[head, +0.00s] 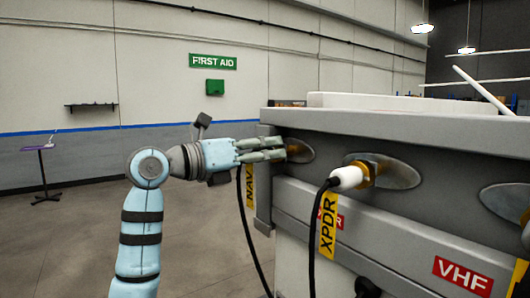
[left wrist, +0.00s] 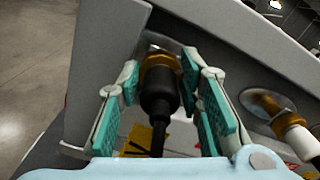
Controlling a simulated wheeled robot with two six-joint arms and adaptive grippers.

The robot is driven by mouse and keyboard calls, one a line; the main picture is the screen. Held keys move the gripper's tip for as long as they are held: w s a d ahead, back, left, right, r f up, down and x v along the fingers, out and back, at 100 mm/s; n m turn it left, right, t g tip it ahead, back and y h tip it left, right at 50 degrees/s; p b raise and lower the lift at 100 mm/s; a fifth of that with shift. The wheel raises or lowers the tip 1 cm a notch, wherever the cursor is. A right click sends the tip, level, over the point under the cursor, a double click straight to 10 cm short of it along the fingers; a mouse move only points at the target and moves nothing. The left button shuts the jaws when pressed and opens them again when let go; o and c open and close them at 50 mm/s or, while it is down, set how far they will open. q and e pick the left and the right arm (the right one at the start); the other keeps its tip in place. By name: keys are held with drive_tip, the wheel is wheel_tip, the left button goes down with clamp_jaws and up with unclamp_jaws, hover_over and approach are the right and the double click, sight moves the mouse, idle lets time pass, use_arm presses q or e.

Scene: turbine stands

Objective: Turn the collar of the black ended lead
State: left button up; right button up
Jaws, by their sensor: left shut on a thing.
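The black ended lead (left wrist: 158,95) shows in the left wrist view, its black plug end pointing at the panel. Its brass collar (left wrist: 160,62) sits against an oval plate on the grey stand. My left gripper (left wrist: 165,75) has a teal-padded finger on each side of the plug and is shut on the collar. In the head view my left gripper (head: 283,149) reaches the leftmost socket and hides most of the plug. The lead's black cable (head: 250,232) hangs below, beside a yellow NAV tag (head: 249,186). My right gripper is not in view.
A white ended lead (head: 347,178) with a brass collar and a yellow XPDR tag (head: 327,238) is close on the right. Another lead is at the right edge, by the red VHF label (head: 463,276). The floor left of the stand (head: 400,130) is mostly clear.

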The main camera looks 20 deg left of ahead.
use_arm(q)
drive_tip(key=n+p, duration=0.4)
drive_tip(key=n, duration=0.1)
drive_tip(key=shift+a+r, duration=0.1)
drive_tip(key=shift+r, duration=0.05)
drive_tip(key=n+p, duration=0.3)
drive_tip(key=shift+n, duration=0.3)
drive_tip(key=shift+f+n+p, duration=0.2)
drive_tip(key=shift+n+p, duration=0.55)
drive_tip(key=shift+n, duration=0.05)
drive_tip(key=o, duration=1.2)
